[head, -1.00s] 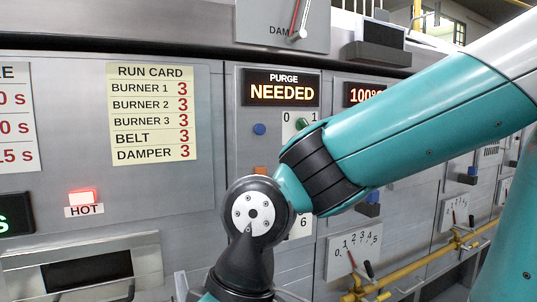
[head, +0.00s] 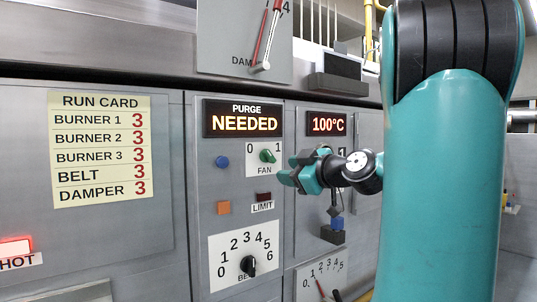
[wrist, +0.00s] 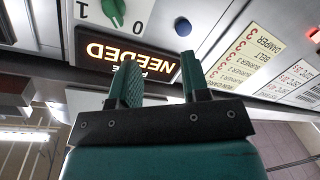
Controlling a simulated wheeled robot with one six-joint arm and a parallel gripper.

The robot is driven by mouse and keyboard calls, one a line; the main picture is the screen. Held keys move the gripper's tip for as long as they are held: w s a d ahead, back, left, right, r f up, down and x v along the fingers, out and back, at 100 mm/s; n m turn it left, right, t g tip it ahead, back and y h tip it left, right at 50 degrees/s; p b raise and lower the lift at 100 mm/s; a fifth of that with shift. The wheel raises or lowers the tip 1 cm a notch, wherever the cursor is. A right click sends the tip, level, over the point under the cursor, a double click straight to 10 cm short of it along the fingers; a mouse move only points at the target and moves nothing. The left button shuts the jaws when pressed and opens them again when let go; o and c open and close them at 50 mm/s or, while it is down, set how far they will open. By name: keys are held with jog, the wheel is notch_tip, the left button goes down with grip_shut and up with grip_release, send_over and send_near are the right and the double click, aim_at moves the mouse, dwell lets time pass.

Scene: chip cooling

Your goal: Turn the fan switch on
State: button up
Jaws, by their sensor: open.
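The fan switch (head: 267,156) is a green knob on a white plate marked 0 and 1, labelled FAN, on the grey panel. It also shows at the top edge of the wrist view (wrist: 115,12), upside down and partly cut off. I cannot tell for sure which mark it points to. My gripper (head: 288,176) is just right of and slightly below the switch in the head view. In the wrist view my gripper (wrist: 158,80) has its two fingers apart with nothing between them. The knob lies beyond the fingertips, off to the upper left, apparently untouched.
A blue button (head: 222,162) and an orange button (head: 223,208) are left of the switch. A small LIMIT lamp (head: 264,197) and the belt dial (head: 248,265) are below. The PURGE NEEDED display (head: 243,119) is above. My arm covers the right side.

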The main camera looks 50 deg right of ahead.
aim_at(271, 155)
jog(key=s+d+r+h, duration=0.2)
jog(key=s+d+h, duration=0.1)
jog(key=d, duration=0.1)
jog(key=shift+t+y, duration=0.3)
jog(key=shift+y, duration=0.1)
jog(key=p+x, duration=0.4)
jog(key=x, duration=0.4)
jog(key=p+x, duration=0.4)
jog(key=x, duration=0.4)
jog(key=shift+w+d+r, duration=0.15)
jog(key=shift+d+r, duration=0.05)
jog(key=shift+w+d+f+p, duration=0.15)
jog(key=shift+w+p, duration=0.25)
jog(key=shift+w, duration=0.15)
grip_shut()
